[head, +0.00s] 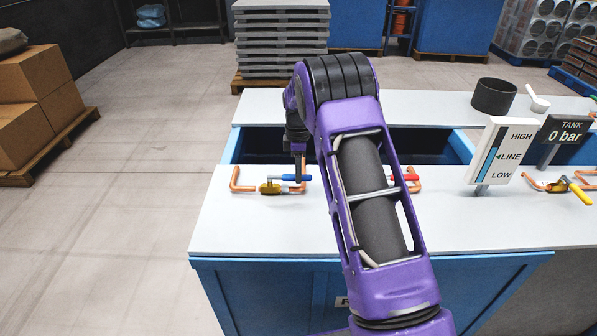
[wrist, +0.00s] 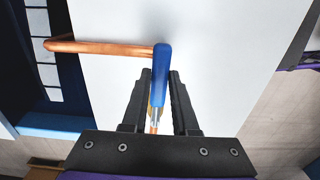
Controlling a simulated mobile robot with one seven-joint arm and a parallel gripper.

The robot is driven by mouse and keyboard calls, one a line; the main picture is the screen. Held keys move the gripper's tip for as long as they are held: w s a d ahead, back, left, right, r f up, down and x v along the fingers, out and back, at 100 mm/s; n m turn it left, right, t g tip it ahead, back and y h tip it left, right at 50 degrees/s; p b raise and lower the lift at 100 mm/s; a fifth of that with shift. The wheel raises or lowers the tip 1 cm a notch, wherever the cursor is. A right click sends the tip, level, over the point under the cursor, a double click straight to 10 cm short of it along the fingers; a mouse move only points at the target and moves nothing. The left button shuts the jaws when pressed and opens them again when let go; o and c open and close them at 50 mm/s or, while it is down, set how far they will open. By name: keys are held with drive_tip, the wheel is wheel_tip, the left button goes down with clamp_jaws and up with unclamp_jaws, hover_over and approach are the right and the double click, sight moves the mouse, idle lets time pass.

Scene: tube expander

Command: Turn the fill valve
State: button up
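A valve with a blue lever handle (head: 294,178) and a brass body (head: 268,188) sits on copper pipe on the left of the white bench top. My gripper (head: 300,176) reaches down at this handle from above. In the wrist view the two dark fingers (wrist: 160,80) stand on either side of the blue handle (wrist: 161,70), with narrow gaps showing, so they look open around it. A red-handled valve (head: 404,177) is partly hidden behind my arm. A yellow-handled valve (head: 580,194) is at the right. No label shows which is the fill valve.
A HIGH/LINE/LOW level gauge (head: 502,152) and a TANK display (head: 566,132) reading 0 bar stand at the right. A dark cup (head: 494,97) and a white scoop (head: 538,103) are on the rear ledge. The white bench top (head: 240,220) is clear in front of the blue-handled valve.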

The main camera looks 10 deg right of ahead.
clamp_jaws()
idle(0.9)
drive_tip(key=shift+s, duration=0.1)
drive_tip(key=s+m, duration=0.1)
drive_tip(key=m, duration=0.1)
drive_tip(key=s+a+m, duration=0.1)
drive_tip(key=m, duration=0.1)
drive_tip(key=shift+s+a, duration=0.1)
drive_tip(key=shift+s, duration=0.25)
drive_tip(key=s+a+m, duration=0.1)
drive_tip(key=m, duration=0.1)
drive_tip(key=s+a+m, duration=0.1)
drive_tip(key=m, duration=0.1)
drive_tip(key=shift+s+a+m+b, duration=0.2)
drive_tip(key=shift+m+b, duration=0.15)
drive_tip(key=shift+m, duration=0.05)
drive_tip(key=a+m, duration=0.1)
drive_tip(key=m, duration=0.1)
drive_tip(key=s+a+m, duration=0.1)
drive_tip(key=a+m, duration=0.1)
drive_tip(key=shift+s, duration=0.15)
drive_tip(key=a+m, duration=0.1)
drive_tip(key=m, duration=0.1)
drive_tip(key=shift+s+a+m, duration=0.1)
drive_tip(key=shift+a+m, duration=0.3)
drive_tip(key=shift+a+m+p, duration=0.35)
drive_tip(key=shift+a+m, duration=0.5)
drive_tip(key=shift+m, duration=0.35)
